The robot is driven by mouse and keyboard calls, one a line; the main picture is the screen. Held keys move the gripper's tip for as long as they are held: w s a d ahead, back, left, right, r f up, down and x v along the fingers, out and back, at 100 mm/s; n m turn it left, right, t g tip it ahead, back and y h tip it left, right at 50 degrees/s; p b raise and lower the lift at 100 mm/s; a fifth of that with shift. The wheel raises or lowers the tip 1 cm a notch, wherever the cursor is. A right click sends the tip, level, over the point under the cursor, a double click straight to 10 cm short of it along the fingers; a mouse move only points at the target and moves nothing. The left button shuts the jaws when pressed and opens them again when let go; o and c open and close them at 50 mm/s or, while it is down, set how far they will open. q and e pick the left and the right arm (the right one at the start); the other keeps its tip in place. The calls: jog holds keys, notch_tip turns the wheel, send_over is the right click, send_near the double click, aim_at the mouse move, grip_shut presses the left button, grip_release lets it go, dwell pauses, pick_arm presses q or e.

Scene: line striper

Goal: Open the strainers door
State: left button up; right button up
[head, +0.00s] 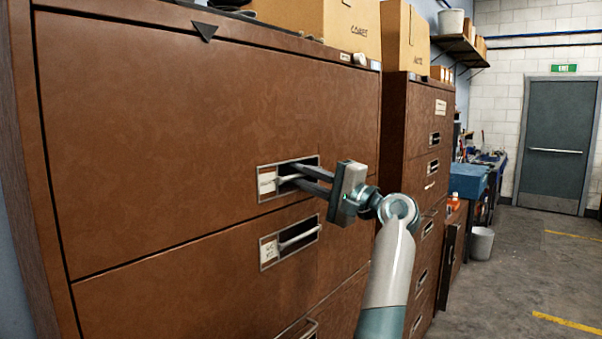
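A tall brown cabinet fills the left of the head view. Its large upper door (170,130) looks closed, flush with the frame. This door has a recessed metal handle (268,184) with a small white label that I cannot read, so I cannot confirm which door is the strainers one.
A second handle (291,241) with a label sits just below, on a lower front. Cardboard boxes (335,25) stand on top. Another brown cabinet (408,125) stands beyond. A grey bin (481,243) is farther back. The floor (510,275) at right is clear up to the exit door (553,140).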

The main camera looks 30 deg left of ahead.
pick_arm(q)
grip_shut()
jog(key=shift+f, duration=0.1)
dwell(1.4)
